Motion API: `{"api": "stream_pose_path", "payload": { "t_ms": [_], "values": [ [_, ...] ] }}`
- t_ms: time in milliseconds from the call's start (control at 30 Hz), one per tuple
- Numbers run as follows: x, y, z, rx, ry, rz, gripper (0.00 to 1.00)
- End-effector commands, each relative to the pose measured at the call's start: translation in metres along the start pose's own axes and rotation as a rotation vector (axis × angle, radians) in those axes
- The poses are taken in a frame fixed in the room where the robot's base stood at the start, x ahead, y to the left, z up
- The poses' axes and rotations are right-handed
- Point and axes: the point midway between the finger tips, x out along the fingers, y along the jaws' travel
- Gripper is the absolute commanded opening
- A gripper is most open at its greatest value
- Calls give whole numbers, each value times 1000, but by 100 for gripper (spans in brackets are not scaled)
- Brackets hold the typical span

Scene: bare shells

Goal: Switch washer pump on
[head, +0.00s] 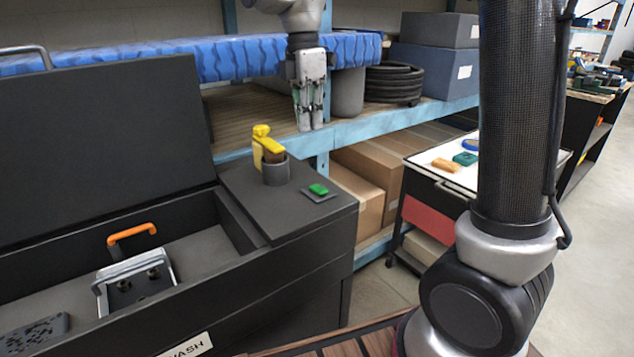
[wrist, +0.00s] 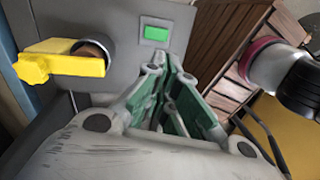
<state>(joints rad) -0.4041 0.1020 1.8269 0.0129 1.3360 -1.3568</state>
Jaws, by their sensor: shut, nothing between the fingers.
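The black parts washer (head: 265,265) stands at the left with its lid (head: 100,125) open. A green button (head: 318,189) sits on a small grey plate on the washer's right top surface. The button (wrist: 155,33) also shows in the wrist view, just beyond the fingertips. It looks evenly green; I cannot tell whether it is pressed. My gripper (head: 309,118) points down, shut and empty, above the washer top and apart from the button. Its green-lined fingers (wrist: 163,85) show in the wrist view.
A yellow-handled tool (head: 268,145) stands in a grey cup (head: 276,172) close to the button. An orange handle (head: 132,232) is in the basin. Behind is a blue shelf rack (head: 345,130) with boxes and tyres. A white-topped cart (head: 500,150) stands at the right.

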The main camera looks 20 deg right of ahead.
Motion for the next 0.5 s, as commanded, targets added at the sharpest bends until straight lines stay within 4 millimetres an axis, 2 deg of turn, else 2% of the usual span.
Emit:
{"api": "stream_pose_path", "payload": {
  "t_ms": [100,267,500],
  "values": [
    [2,-4,1,-104,-2,-16,0],
    [13,-4,1,-132,-3,-18,0],
    [60,-6,2,-130,-3,-21,0]
  ]
}}
